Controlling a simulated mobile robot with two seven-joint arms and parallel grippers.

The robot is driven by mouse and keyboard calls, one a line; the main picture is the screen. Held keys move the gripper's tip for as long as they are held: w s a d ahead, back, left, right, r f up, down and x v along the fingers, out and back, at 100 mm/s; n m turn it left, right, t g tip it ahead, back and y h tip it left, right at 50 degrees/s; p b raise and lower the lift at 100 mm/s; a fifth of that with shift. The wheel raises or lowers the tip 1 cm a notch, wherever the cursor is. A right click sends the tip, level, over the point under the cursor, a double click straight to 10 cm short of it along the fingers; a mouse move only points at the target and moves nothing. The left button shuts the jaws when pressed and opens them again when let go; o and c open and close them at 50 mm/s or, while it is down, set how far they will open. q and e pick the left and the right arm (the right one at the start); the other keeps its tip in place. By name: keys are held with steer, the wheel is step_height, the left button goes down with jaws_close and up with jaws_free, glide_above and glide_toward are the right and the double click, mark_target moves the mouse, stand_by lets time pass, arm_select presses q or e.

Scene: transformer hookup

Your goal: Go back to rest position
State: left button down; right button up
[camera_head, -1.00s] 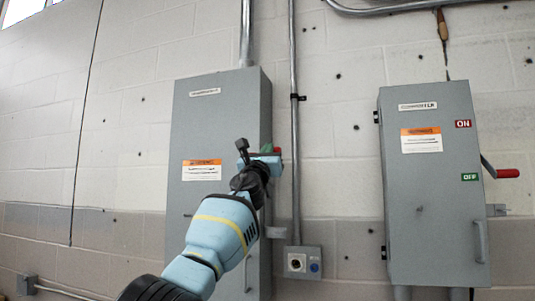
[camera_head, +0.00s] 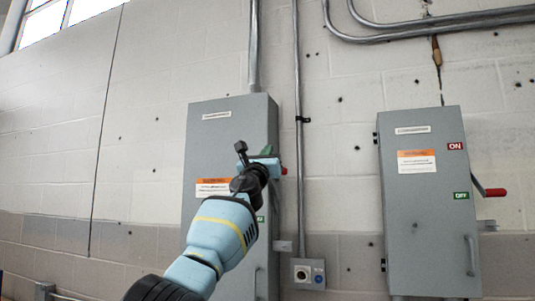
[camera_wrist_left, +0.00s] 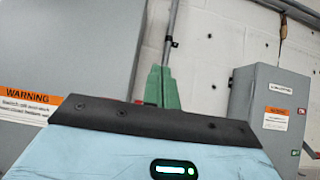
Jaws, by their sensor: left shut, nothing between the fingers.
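My left arm reaches up from the bottom of the head view. My left gripper (camera_head: 272,166) is small there, in front of the right side of the left grey cabinet (camera_head: 205,150). In the left wrist view the green fingers of my left gripper (camera_wrist_left: 162,88) are together with nothing between them. The left cabinet (camera_wrist_left: 65,50) fills the left of that view. My arm hides part of the cabinet's front. My right gripper is not in view.
A right grey cabinet (camera_head: 425,220) has ON and OFF labels and a red-tipped lever (camera_head: 495,192) on its right side. A small control box (camera_head: 308,274) sits low on the wall between the cabinets. Conduit (camera_head: 298,120) runs up the block wall.

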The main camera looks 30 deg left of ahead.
arm_select(q)
steer(key=shift+s, duration=0.1)
